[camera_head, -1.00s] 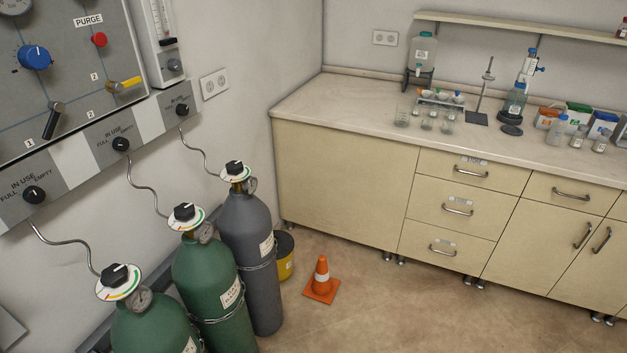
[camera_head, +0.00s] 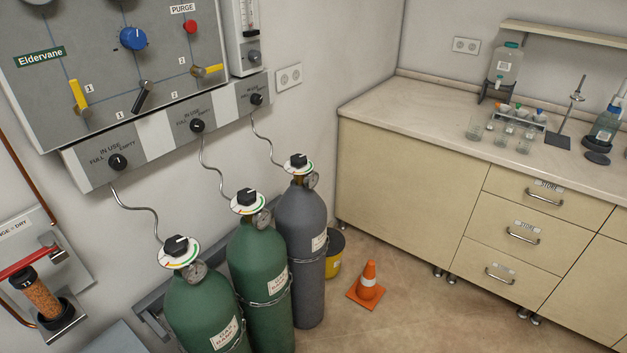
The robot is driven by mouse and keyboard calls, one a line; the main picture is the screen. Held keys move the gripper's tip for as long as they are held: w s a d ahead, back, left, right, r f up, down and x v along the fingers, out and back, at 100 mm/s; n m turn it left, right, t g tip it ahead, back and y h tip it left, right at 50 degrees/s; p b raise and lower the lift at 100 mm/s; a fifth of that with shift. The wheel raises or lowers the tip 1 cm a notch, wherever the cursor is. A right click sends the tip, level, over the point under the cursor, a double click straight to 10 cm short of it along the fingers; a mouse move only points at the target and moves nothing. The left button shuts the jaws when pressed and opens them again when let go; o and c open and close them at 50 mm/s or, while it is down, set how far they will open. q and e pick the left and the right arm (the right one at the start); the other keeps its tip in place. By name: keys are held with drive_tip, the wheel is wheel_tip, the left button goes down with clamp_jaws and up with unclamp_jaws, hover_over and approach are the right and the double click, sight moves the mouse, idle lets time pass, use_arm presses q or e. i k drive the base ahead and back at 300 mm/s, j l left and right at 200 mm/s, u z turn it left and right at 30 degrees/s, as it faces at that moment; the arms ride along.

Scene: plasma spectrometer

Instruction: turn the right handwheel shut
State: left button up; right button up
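Three gas cylinders stand in a row against the wall, each with a black handwheel over a white disc with coloured marks. The right handwheel (camera_head: 299,160) tops the grey cylinder (camera_head: 301,225). The middle handwheel (camera_head: 246,195) tops a green cylinder (camera_head: 262,260). The left handwheel (camera_head: 176,244) tops the nearest green cylinder (camera_head: 195,300), cut off by the bottom edge. I cannot tell from here whether any valve is open or shut. Neither of my grippers is in view.
A panel (camera_head: 60,100) with knobs and levers hangs above the cylinders, joined to them by thin curved hoses. An orange cone (camera_head: 368,283) and a yellow bucket (camera_head: 333,262) stand right of them. A long bench (camera_head: 400,170) runs along the right. Floor before the cone is clear.

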sight(299, 159)
drive_tip(key=i+l+u, duration=0.15)
drive_tip(key=u, duration=1)
drive_tip(key=i+l+u, duration=0.1)
drive_tip(key=l+u, duration=0.3)
drive_tip(key=l, duration=0.45)
drive_tip(key=l+u, duration=0.4)
drive_tip(key=l, duration=0.4)
drive_tip(key=k+l+u, duration=0.2)
drive_tip(key=l+u, duration=0.2)
drive_tip(key=l, duration=0.4)
